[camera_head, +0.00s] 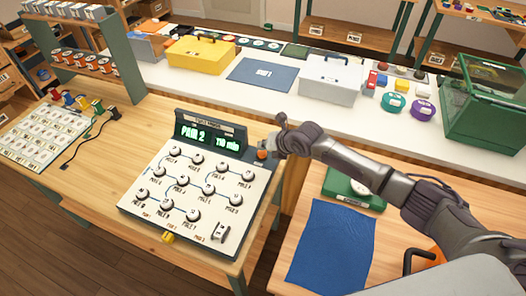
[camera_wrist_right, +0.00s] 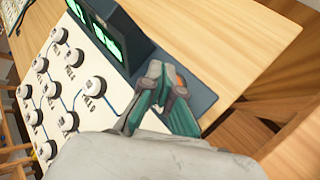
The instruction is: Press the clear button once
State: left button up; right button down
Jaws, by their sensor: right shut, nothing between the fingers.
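A dial panel (camera_head: 188,190) with a white face and several round knobs sits on the wooden table. Its raised screen (camera_head: 208,137) shows green text reading "PAIR 2" and a second readout. An orange button (camera_head: 262,154) is on the dark strip right of the screen; its label is too small to read, so I cannot tell if it is the clear button. My right gripper (camera_head: 274,147) is shut and empty, right beside the orange button. In the wrist view the fingers (camera_wrist_right: 160,72) partly cover the orange button (camera_wrist_right: 180,80); contact cannot be told. My left gripper is out of view.
A yellow knob (camera_head: 168,237) and a small switch (camera_head: 220,232) are at the panel's front. A blue cloth (camera_head: 330,245) and a green device (camera_head: 350,188) lie to the right. A white counter (camera_head: 215,88) with boxes runs behind.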

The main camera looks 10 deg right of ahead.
aim_at(264, 153)
jog(key=shift+f, duration=0.1)
dwell(0.3)
jog(key=shift+f+b, duration=0.35)
jog(key=shift+b, duration=0.1)
jog(key=shift+f+b, duration=0.3)
dwell(0.4)
jog(key=shift+r+p, duration=0.5)
jog(key=shift+r, duration=0.25)
jog(key=shift+r+p, duration=2.2)
jog(key=shift+r, duration=0.85)
jog(key=shift+s+f, duration=0.1)
jog(key=shift+f, duration=0.05)
